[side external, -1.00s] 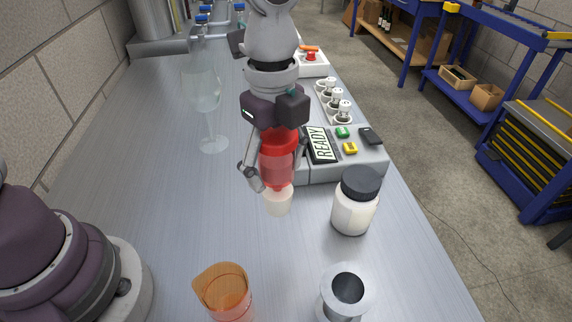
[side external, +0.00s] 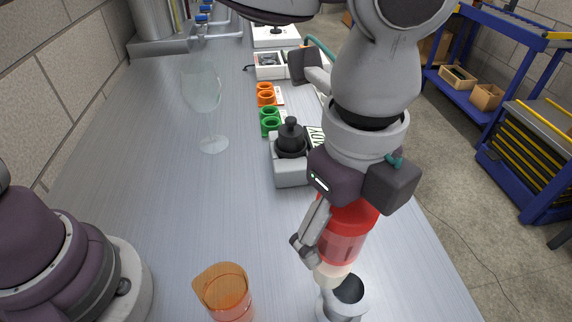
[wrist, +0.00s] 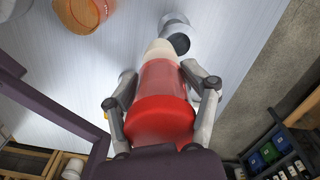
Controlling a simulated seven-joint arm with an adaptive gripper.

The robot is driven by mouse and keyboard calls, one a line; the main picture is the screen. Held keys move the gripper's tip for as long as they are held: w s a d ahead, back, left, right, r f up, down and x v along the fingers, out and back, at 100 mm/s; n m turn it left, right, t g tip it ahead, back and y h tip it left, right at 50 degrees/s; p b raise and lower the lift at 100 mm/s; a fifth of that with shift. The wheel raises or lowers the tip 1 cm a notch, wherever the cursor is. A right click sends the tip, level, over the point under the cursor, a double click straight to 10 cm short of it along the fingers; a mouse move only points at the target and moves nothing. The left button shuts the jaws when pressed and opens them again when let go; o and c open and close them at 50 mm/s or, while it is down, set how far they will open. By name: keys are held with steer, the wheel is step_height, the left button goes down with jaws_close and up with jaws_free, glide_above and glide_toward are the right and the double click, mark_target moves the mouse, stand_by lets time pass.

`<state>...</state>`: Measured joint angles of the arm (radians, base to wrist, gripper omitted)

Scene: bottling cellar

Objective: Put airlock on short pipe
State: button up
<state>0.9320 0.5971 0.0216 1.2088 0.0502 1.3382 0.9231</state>
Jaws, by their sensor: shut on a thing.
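The airlock (side external: 343,243) is a red, partly see-through body with a cream stopper at its lower end. My gripper (side external: 328,238) is shut around the red body, as the wrist view also shows, with a finger on each side. The airlock is slightly tilted, stopper down. The short pipe (side external: 341,309) is a grey metal tube standing at the front right of the bench, its dark mouth facing up. The stopper overlaps the pipe's left rim in the side view and lies just short of the mouth in the wrist view (wrist: 172,24). I cannot tell whether they touch.
An orange see-through cup (side external: 226,292) stands left of the pipe. A tall glass (side external: 203,92) stands farther back. A grey device with a black knob (side external: 291,140) is behind my gripper. The bench (side external: 150,170) is clear at left and centre.

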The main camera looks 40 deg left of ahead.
steer(key=shift+w+d+f, duration=0.3)
steer(key=shift+d+f, duration=0.05)
steer(key=shift+f, duration=0.25)
steer(key=shift+w+d+f, duration=0.25)
steer(key=shift+d+f, duration=0.1)
steer(key=shift+f, duration=0.3)
steer(key=shift+w+d+f, duration=0.3)
steer(key=shift+d+f, duration=0.05)
steer(key=shift+f, duration=0.25)
steer(key=shift+f, duration=0.15)
steer(key=o, duration=1.3)
steer(key=shift+c, duration=0.2)
